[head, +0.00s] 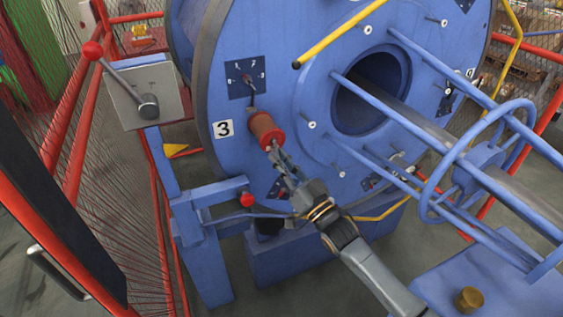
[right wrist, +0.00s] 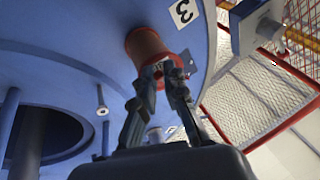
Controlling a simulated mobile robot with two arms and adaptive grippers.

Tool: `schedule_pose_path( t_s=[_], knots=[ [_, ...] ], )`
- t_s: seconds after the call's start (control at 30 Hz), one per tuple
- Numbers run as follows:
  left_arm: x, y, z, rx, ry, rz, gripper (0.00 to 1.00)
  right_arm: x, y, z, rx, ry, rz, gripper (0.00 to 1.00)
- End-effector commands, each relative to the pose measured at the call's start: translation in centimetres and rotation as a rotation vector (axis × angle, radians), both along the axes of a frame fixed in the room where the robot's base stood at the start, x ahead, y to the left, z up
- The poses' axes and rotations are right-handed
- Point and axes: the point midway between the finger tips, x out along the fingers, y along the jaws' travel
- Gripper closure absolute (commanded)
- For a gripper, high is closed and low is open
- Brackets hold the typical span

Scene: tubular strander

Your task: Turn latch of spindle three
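Spindle three carries a reddish-brown spool (head: 265,130) on the face of the big blue drum, beside the white label "3" (head: 223,129). In the right wrist view the spool (right wrist: 147,46) stands ahead of the fingers. My right gripper (head: 274,150) is at the spool's front end, its fingers pointing at it. In the right wrist view the two fingertips (right wrist: 163,73) are close together at that end, with a narrow gap. The latch is not clearly seen; the fingers cover the spool's end. I cannot tell whether they grip it. My left gripper is not in view.
A dark blue numbered plate (head: 246,77) sits above the spool. A yellow bar (head: 340,34) and blue rods (head: 400,120) stick out from the drum. A lever with a red knob (head: 93,50) and a blue post with a red knob (head: 247,199) stand left of my right arm.

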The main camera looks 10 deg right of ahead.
Motion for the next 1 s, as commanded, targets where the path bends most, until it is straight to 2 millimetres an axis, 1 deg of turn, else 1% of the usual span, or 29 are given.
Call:
schedule_pose_path(
  t_s=[0.03,0.07,0.1,0.37,0.47,0.57,0.8,1.0],
  knots=[
    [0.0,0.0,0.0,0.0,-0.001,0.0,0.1,0.0,0.0,0.0,0.0,0.001,-0.001,0.76],
    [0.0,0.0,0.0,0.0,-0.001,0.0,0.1,0.0,0.0,0.0,0.0,0.001,-0.001,0.7],
    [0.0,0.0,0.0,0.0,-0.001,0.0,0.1,0.0,0.0,0.0,-0.001,0.001,0.0,0.67],
    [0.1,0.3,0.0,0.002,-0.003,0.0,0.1,0.0,0.0,0.0,-0.001,0.001,0.0,0.67],
    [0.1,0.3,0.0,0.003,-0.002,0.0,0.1,-0.4,-0.3,-0.2,-0.001,0.001,0.0,0.67],
    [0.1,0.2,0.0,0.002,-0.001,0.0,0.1,-1.5,-0.9,-0.8,-0.002,0.003,0.0,0.67],
    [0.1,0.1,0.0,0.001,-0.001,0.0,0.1,-5.5,-3.5,-2.6,-0.002,0.003,0.0,0.67],
    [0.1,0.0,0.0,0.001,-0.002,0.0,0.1,-8.2,-5.2,-3.8,-0.002,0.003,0.0,0.67]
  ],
)
